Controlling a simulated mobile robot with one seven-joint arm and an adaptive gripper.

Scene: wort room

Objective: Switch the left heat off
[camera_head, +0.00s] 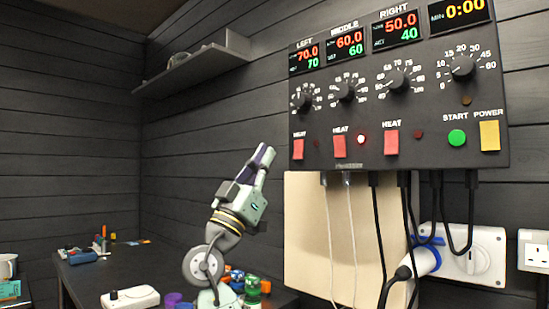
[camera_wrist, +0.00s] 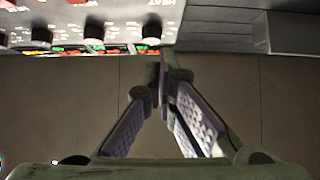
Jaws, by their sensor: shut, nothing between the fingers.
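The left heat switch (camera_head: 299,146) is a red rocker at the lower left of the black control panel (camera_head: 345,165). The lamp (camera_head: 316,143) beside it is dark. The left display (camera_head: 307,56) reads 70.0 over 70. I cannot tell which way the rocker is tipped. My gripper (camera_head: 267,152) is shut and empty, pointing up just left of the panel's left edge, at about the switch's height. In the wrist view my fingertips (camera_wrist: 163,68) meet close to the panel edge, where the panel looks upside down. The left switch is not clear there.
The middle heat switch (camera_head: 340,146) has a lit red lamp (camera_head: 361,139); the right heat switch (camera_head: 391,142) has a dark lamp. Knobs sit above the switches. Cables hang below the panel. A wall shelf (camera_head: 195,66) is at the left above a dark table (camera_head: 140,273).

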